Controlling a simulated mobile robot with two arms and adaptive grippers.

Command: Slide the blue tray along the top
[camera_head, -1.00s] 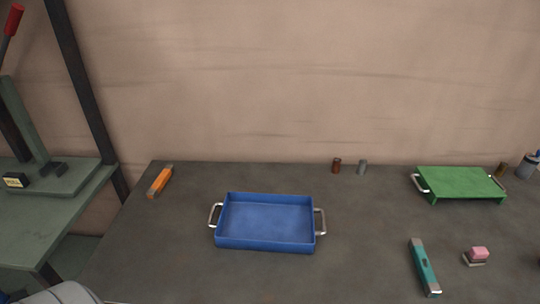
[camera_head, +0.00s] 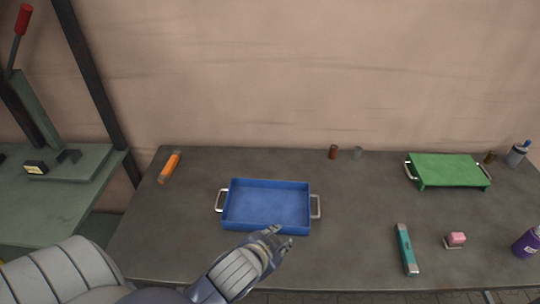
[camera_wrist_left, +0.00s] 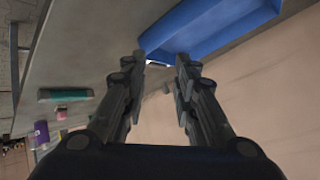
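The blue tray (camera_head: 266,204) is an empty shallow box with a metal handle at each short side. It sits on the dark grey table top in the head view. My left gripper (camera_head: 277,235) is at the tray's front wall, right of its middle, in the head view; whether it touches cannot be told. My right gripper is in neither current view.
A green raised tray (camera_head: 448,170) stands at the right. An orange tool (camera_head: 170,167) lies at the left, and a teal tool (camera_head: 406,249), a pink block (camera_head: 456,239) and a purple bottle (camera_head: 527,242) at the right front. The table between the trays is clear.

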